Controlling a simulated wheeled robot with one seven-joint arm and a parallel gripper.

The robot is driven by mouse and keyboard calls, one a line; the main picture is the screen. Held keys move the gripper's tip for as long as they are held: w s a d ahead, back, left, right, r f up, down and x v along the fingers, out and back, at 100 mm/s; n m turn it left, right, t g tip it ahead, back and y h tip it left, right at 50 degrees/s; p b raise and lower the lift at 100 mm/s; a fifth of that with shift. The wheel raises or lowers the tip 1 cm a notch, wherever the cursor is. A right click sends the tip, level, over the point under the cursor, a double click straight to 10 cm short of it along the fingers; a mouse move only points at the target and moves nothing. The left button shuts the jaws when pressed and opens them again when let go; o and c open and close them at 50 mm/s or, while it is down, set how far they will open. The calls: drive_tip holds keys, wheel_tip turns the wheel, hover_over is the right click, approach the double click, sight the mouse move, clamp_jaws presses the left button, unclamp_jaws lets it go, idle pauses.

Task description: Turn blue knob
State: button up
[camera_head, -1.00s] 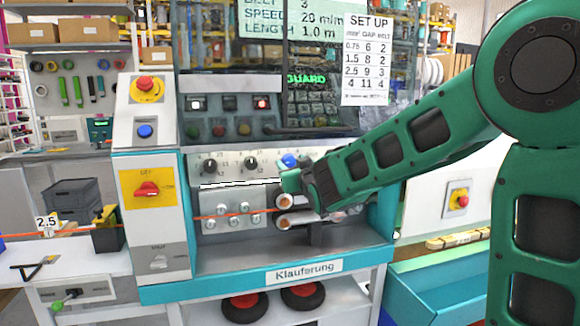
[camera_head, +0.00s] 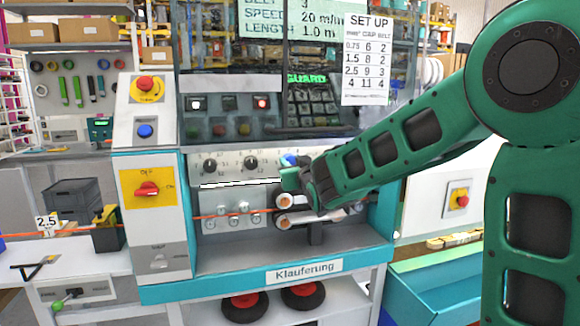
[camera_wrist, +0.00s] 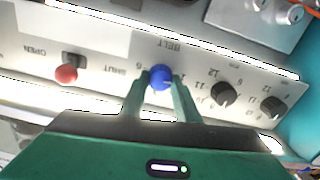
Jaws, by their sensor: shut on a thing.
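The blue knob (camera_wrist: 161,77) sits on the machine's light panel, beside the printed word BELT. My gripper (camera_wrist: 160,92) is shut on it, with one green finger on each side in the wrist view. In the head view the blue knob (camera_head: 288,160) shows just above my gripper (camera_head: 290,176), partly hidden by it. The exact angle of the knob's pointer is hard to make out.
Black knobs (camera_wrist: 224,94) are on the same panel, and a red-tipped lever (camera_wrist: 66,73) is by OPEN and SHUT. Belt rollers (camera_head: 284,201) and an orange cable (camera_head: 205,217) lie just below my gripper. A set-up chart (camera_head: 366,60) hangs above.

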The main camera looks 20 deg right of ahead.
drive_tip(key=m, duration=0.5)
drive_tip(key=shift+d+m, duration=0.15)
drive_tip(key=shift+m, duration=0.15)
drive_tip(key=m, duration=0.4)
drive_tip(key=shift+m, duration=0.3)
drive_tip(key=m, duration=0.5)
drive_tip(key=shift+d+f, duration=0.15)
drive_tip(key=shift+d, duration=0.05)
drive_tip(key=shift+f+m, duration=0.15)
drive_tip(key=shift+m, duration=1.85)
drive_tip(key=shift+d+f, duration=0.1)
drive_tip(key=o, duration=1)
drive_tip(key=shift+o, duration=0.2)
